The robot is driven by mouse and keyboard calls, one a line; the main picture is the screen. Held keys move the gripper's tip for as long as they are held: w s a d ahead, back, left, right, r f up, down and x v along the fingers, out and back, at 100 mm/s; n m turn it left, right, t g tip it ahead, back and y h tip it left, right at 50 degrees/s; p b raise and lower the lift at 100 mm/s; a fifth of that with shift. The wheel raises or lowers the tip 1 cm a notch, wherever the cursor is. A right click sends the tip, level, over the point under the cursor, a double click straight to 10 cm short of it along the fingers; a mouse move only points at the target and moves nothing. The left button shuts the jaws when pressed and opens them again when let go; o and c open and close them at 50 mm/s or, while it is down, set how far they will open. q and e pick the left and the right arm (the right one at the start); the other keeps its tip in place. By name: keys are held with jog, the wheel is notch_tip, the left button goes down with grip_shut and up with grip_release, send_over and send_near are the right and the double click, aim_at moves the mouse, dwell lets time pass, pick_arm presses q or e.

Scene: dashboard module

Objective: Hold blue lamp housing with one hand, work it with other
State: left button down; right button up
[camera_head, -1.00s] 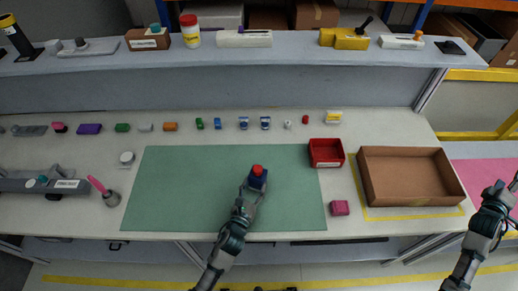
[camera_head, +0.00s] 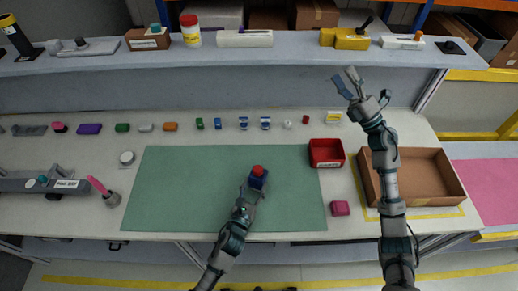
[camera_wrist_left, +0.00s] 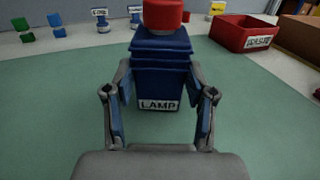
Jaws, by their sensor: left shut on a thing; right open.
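The blue lamp housing (camera_head: 258,180) stands upright on the green mat, with a red cap (camera_head: 257,170) on top. In the left wrist view the housing (camera_wrist_left: 162,75) carries a label reading LAMP, and the red cap (camera_wrist_left: 166,14) is cut by the top edge. My left gripper (camera_head: 254,189) is shut on the housing, one finger on each side. My right gripper (camera_head: 348,84) is open and empty. It is up and to the right of the housing, over the back of the table near the shelf edge, well apart from it.
A red bin (camera_head: 326,153) and a brown open box (camera_head: 408,205) lie to the right of the green mat (camera_head: 180,190). A pink block (camera_head: 340,208) sits in front of the bin. Several small coloured parts line the back of the table. The mat's left half is clear.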

pick_arm(q)
jog(key=shift+f, duration=0.25)
pick_arm(e)
jog(key=s+a+n+g+y, duration=0.2)
jog(key=a+n+g, duration=0.3)
jog(key=a, duration=0.4)
jog(key=s+a+n+g+y, duration=0.1)
jog(key=s+a+n+g, duration=0.25)
jog(key=a+g, duration=0.4)
jog(key=s+a+f+n+g+h, duration=0.2)
jog(key=s+a+f+g+h, duration=0.1)
jog(key=a, duration=0.4)
jog(key=s+a+f+n+g+h, duration=0.2)
jog(key=s+a+f+g+h, duration=0.15)
jog(key=a, duration=0.25)
pick_arm(q)
jog(key=shift+a, duration=0.15)
pick_arm(e)
jog(key=m+t+h, duration=0.2)
jog(key=t+h, duration=0.1)
jog(key=h, duration=1.1)
send_near(256, 169)
jog(key=shift+y, duration=0.25)
jog(key=f, duration=0.3)
jog(key=w+f, duration=0.1)
jog(key=f, duration=0.5)
jog(key=shift+w+a, duration=0.2)
